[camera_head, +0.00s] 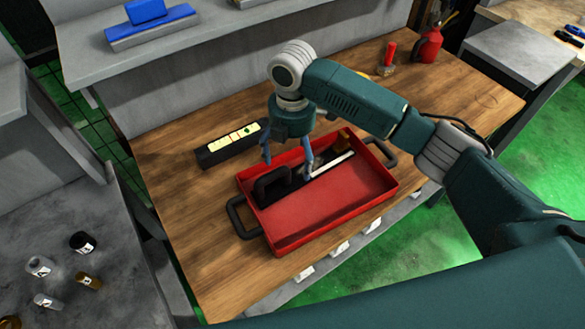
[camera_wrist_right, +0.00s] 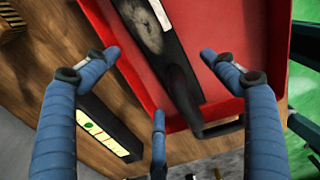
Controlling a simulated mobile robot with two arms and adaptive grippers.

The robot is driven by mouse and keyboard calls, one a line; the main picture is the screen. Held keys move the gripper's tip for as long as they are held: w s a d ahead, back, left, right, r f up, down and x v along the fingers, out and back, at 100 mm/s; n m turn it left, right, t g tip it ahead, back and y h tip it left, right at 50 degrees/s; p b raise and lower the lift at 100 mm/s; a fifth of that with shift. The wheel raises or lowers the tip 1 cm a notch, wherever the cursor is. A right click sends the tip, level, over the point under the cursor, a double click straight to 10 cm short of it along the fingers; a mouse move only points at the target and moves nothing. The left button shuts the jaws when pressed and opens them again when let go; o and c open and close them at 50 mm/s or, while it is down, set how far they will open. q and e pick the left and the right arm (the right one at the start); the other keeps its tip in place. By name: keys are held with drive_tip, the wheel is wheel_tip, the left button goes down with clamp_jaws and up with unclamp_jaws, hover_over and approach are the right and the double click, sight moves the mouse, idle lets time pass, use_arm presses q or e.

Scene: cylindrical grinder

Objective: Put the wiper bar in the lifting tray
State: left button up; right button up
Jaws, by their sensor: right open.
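The red lifting tray (camera_head: 330,205) with black side handles stands on the wooden bench. A dark bar with a white strip, which looks like the wiper bar (camera_head: 318,172), lies inside along the tray's far side, partly hidden by my right gripper (camera_head: 288,166). In the right wrist view the bar (camera_wrist_right: 165,50) rests inside the red tray (camera_wrist_right: 225,30). The fingers of my right gripper (camera_wrist_right: 159,72) are spread open over the tray, with nothing between them. My left gripper is out of view.
A long black block with a pale label (camera_head: 232,146) lies on the bench behind the tray. A red oil can (camera_head: 430,46) and a red-handled brush (camera_head: 388,60) stand at the back right. A grey shelf (camera_head: 210,40) overhangs the back.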

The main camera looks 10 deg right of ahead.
wheel_tip(320, 180, up, 6)
drive_tip(key=b, duration=0.1)
drive_tip(key=shift+r, duration=0.15)
idle(0.5)
